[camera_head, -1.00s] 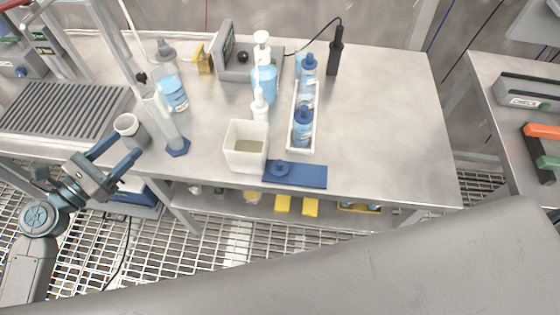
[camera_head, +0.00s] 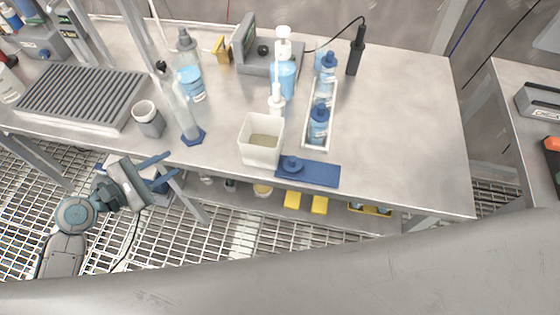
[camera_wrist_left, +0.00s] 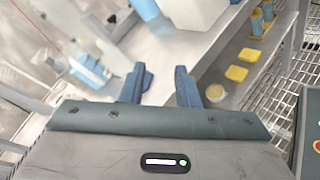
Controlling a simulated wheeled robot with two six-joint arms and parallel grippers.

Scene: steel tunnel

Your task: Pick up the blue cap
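The blue cap (camera_head: 291,164) is a small round piece with a raised knob. It sits on the left part of a flat blue mat (camera_head: 322,175) at the table's front edge. My left gripper (camera_head: 174,164) is at the front edge of the table, well to the left of the cap and in front of the clear cylinder. Its two blue fingers are apart with nothing between them, and the left wrist view shows the same gap (camera_wrist_left: 160,84). I cannot make out the cap in the left wrist view. My right gripper does not show.
A white square container (camera_head: 260,140) stands just left of the cap. A clear cylinder with a blue foot (camera_head: 193,136) and a grey cup (camera_head: 149,119) stand near my left gripper. Behind is a white tray (camera_head: 309,149) with blue-capped bottles. The table's right part is clear.

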